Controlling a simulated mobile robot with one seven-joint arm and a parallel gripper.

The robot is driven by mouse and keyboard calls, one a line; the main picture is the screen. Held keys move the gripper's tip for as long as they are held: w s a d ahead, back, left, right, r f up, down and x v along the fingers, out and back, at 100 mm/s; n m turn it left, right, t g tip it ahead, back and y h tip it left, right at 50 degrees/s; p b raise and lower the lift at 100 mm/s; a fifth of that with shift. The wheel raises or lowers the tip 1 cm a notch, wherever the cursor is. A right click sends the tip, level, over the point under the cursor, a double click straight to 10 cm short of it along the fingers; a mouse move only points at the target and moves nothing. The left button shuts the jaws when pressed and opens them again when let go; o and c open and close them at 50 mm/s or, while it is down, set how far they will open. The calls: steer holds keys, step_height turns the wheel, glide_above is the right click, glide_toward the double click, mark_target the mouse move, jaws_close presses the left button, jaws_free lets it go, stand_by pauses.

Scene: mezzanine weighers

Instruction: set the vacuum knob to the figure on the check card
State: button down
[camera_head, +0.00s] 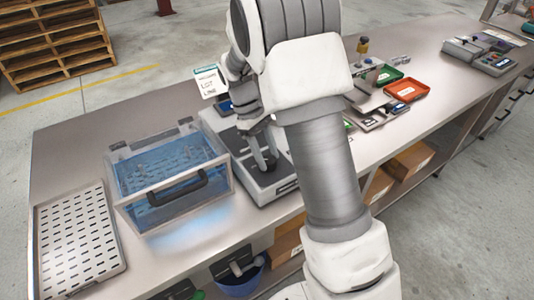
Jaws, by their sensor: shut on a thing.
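My gripper (264,166) is shut, pointing down at the top of a grey and white device (282,189) with a small label on its front edge. What it grips is mostly hidden by the fingers; from its place on the device it looks to be the vacuum knob. The knob's pointer and scale cannot be read. A small white card with a green top band (209,83) stands upright behind the device. It bears a few printed words, and I cannot make out a figure on it or tell whether it is the check card.
A clear box with blue contents and a black handle (178,187) stands left of the device. A slotted metal tray (78,241) lies farther left. Red (407,91) and green (390,75) trays lie to the right, beyond my arm. Bare bench lies behind the clear box.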

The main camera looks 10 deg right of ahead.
steer(key=m+y+p, duration=0.1)
steer(key=m, duration=0.2)
steer(key=shift+w+d+r+g+p, duration=0.1)
steer(key=shift+r+g+p, duration=0.05)
steer(key=shift+g+p, duration=0.2)
steer(key=shift+m+y+p, duration=0.6)
steer(key=shift+m+y, duration=0.2)
steer(key=shift+m, duration=1.3)
steer(key=shift+c, duration=1.6)
jaws_free()
steer(key=p+v, duration=0.1)
steer(key=v, duration=1.6)
steer(key=shift+w+d, duration=0.2)
steer(key=shift+w, duration=0.05)
steer(key=shift+r, duration=0.15)
